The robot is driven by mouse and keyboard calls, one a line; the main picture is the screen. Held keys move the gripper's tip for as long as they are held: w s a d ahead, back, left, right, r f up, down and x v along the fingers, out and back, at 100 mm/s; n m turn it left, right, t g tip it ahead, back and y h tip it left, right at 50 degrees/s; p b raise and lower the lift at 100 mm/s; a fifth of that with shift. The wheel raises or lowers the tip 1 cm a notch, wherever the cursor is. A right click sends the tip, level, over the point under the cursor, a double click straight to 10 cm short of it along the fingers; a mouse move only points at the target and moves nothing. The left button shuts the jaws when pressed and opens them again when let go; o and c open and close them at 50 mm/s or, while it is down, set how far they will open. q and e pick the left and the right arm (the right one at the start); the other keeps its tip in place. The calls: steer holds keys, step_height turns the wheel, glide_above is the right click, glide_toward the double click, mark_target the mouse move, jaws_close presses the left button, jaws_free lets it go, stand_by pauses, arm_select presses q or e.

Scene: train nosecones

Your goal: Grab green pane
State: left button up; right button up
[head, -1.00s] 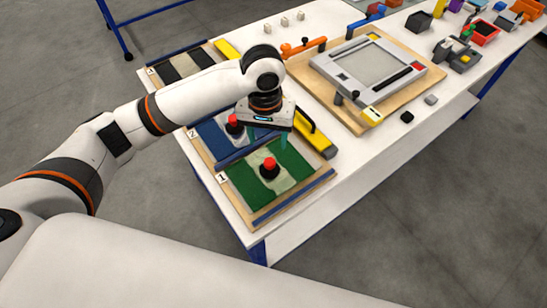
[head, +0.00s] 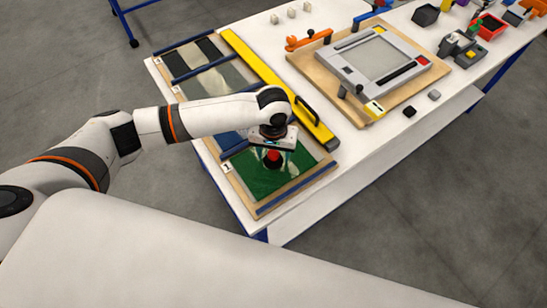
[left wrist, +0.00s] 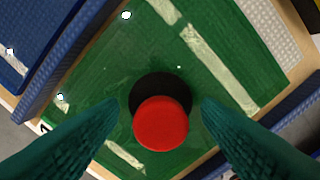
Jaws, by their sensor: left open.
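The green pane (head: 258,183) lies in the wooden frame at the near end of the table, by the label 1. It also shows in the left wrist view (left wrist: 215,50), with a pale stripe across it. A red knob (left wrist: 161,124) on a black round base stands on it; the knob also shows in the head view (head: 273,156). My left gripper (head: 274,149) is above the pane at the knob. Its green fingers are open, one on each side of the knob, with gaps visible in the wrist view. My right gripper is not in view.
A blue pane (head: 232,143) lies beside the green one, partly hidden by my arm. A yellow bar with a black handle (head: 280,90) runs along the frames. A grey framed panel on a wooden board (head: 350,93) lies to the right.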

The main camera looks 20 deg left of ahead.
arm_select(q)
steer(key=shift+f, duration=0.2)
jaws_close()
steer(key=shift+r, duration=0.1)
